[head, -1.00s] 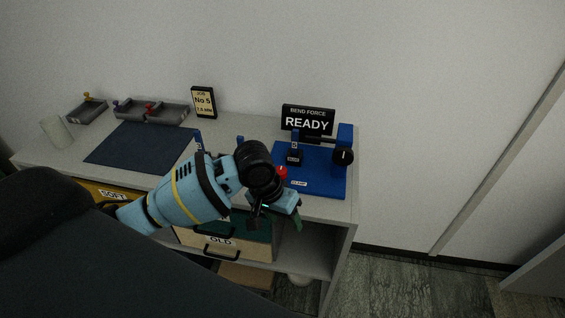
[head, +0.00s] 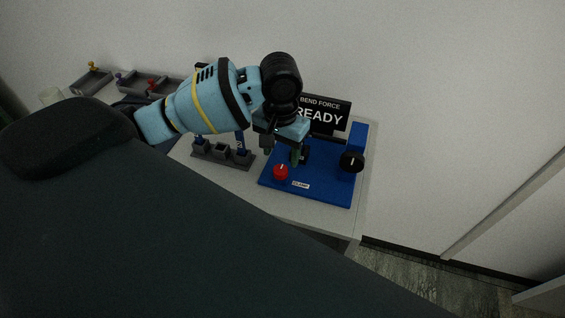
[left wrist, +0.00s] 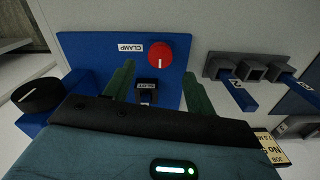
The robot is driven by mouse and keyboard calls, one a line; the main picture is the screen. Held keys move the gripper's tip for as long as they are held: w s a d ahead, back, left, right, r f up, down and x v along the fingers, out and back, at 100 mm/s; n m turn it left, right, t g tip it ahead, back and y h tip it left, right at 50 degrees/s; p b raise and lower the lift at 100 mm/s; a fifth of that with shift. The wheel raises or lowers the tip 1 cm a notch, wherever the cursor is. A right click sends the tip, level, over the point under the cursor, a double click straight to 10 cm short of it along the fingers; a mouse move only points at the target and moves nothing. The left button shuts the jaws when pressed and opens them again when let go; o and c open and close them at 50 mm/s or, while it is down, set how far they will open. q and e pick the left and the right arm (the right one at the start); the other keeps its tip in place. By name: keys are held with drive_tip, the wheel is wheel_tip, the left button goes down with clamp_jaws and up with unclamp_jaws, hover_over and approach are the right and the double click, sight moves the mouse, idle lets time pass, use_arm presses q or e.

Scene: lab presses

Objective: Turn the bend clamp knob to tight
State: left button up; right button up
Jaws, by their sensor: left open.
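The blue bend press base (head: 325,190) stands on the counter's right end. A red knob (head: 281,172) with a white pointer line sits at its front left, beside a white CLAMP label (head: 300,185). The red knob also shows in the left wrist view (left wrist: 161,54), beyond the fingertips. My left gripper (head: 284,150) is over the base, behind the red knob in the head view. It is open and empty, its green fingers (left wrist: 159,72) apart and not visibly touching the knob. A small dark labelled block (left wrist: 147,88) shows between the fingers. My right gripper is out of view.
A black knob (head: 351,161) on a blue upright is at the base's right. The BEND FORCE READY sign (head: 332,112) stands behind, partly hidden by my arm. A grey socket holder (head: 222,156) is to the left. Grey trays (head: 92,80) are at the far left.

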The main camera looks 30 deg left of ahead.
sight(281, 169)
use_arm(q)
drive_tip(key=shift+f, duration=2.6)
drive_tip(key=shift+c, duration=0.5)
drive_tip(key=c, duration=0.9)
